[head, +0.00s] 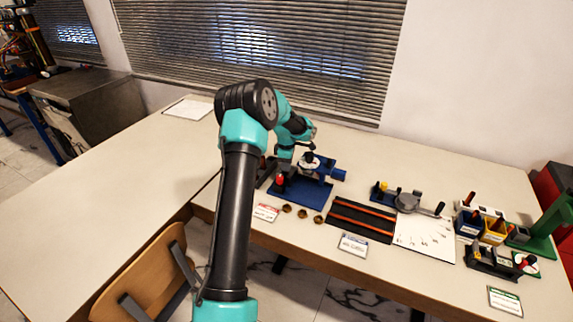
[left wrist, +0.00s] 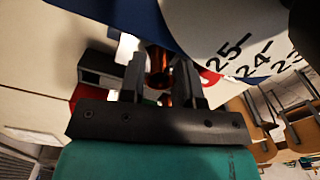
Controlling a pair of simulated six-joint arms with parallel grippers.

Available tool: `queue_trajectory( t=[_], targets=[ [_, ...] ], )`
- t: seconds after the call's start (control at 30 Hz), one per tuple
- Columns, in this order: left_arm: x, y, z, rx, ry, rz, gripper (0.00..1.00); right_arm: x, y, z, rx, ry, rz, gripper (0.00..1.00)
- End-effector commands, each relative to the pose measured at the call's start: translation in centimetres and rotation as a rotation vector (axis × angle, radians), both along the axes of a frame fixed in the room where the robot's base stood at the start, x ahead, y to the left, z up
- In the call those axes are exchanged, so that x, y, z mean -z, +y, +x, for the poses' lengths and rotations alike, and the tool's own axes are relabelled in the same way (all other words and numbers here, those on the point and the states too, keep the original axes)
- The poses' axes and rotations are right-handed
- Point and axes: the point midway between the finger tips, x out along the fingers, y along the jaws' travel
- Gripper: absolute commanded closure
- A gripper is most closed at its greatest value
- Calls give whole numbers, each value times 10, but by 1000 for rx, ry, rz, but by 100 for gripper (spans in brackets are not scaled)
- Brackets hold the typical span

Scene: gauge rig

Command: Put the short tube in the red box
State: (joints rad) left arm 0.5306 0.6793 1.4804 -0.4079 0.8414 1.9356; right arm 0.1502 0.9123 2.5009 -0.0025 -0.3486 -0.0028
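My left gripper (left wrist: 160,78) has its two dark fingers close on either side of a copper-coloured tube (left wrist: 158,66) and appears shut on it. Its length cannot be judged, so I cannot tell whether it is the short one. In the head view my left arm reaches to the blue gauge rig (head: 300,190), and the fingers are hidden there. The rig's white dial (left wrist: 225,30) is large and close in the left wrist view. A red box-like thing (head: 553,188) is cut off at the right edge; I cannot tell whether it is the red box. My right gripper is not in view.
Several small bins stand at the right, among them a yellow one (head: 494,231). A green stand (head: 548,228) is beside them. A black tray with orange strips (head: 361,218), a white scale sheet (head: 425,240) and several brass nuts (head: 302,213) lie between. The left table is mostly clear.

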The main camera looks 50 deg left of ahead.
Motion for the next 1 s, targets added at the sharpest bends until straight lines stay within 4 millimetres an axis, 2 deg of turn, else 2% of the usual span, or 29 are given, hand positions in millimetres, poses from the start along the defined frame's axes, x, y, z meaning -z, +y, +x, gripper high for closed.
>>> queue_trajectory(
  t=[0.03,0.27,0.63,0.77,1.0],
  targets=[
    [0,0,0,0,0,0,65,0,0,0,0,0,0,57],
    [0,0,0,0,0,0,43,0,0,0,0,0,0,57],
    [-6,0,0,0,-1,1,43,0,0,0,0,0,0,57],
    [-19,0,0,0,-1,1,43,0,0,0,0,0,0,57],
    [-62,0,1,0,-4,2,43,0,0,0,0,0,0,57]
  ],
)
